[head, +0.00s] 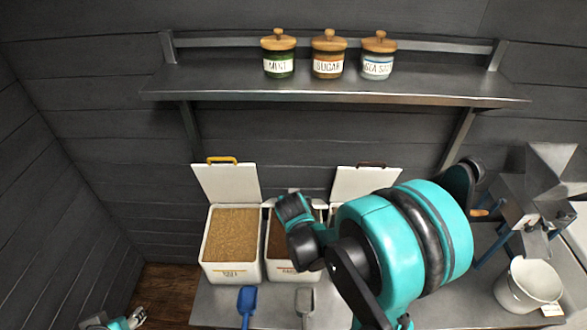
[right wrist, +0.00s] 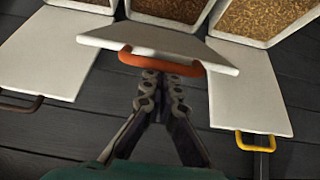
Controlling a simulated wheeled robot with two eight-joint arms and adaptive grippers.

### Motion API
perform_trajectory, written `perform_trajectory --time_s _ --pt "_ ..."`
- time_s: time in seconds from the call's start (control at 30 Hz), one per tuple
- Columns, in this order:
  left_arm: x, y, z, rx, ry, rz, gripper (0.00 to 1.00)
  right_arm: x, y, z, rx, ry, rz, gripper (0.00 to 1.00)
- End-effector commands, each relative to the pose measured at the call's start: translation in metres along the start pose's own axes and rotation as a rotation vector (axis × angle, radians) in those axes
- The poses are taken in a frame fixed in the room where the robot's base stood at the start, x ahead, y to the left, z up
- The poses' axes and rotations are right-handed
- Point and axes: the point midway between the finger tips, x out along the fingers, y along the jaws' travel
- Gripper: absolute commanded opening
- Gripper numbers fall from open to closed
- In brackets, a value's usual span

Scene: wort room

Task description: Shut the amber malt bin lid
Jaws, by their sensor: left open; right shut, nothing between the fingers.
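The middle bin (head: 292,277) has a reddish label too small to read, and I take it as the amber one. Its white lid (right wrist: 185,44) with an orange handle (right wrist: 165,64) stands open at a tilt in the right wrist view. My arm mostly hides this lid in the head view. My right gripper (right wrist: 160,80) is shut and empty, its fingertips at the orange handle; I cannot tell whether they touch. My left gripper (head: 138,317) is open and empty at the lower left of the head view, far from the bins.
The left bin (head: 231,272) holds pale grain, its yellow-handled lid (head: 228,184) open. The right bin's dark-handled lid (head: 362,182) is also open. A blue scoop (head: 246,305) and grey scoop (head: 305,302) lie in front. A bucket (head: 527,288) and mill (head: 545,190) stand right. A shelf (head: 330,88) hangs above.

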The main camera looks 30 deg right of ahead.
Motion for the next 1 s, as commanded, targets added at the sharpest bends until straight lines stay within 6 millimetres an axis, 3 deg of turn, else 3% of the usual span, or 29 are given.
perform_trajectory --time_s 0.17,0.63,1.0 --pt "0.005 0.0 0.004 0.0 0.0 0.0 0.41 0.002 0.0 0.008 0.0 0.0 -0.001 0.0" --pt "0.04 0.0 0.029 0.0 0.0 0.0 0.41 0.012 0.0 0.066 0.0 0.0 -0.001 0.0" --pt "0.056 0.0 0.04 0.0 0.0 0.0 0.41 0.019 -0.001 0.089 0.0 0.0 -0.001 0.0"
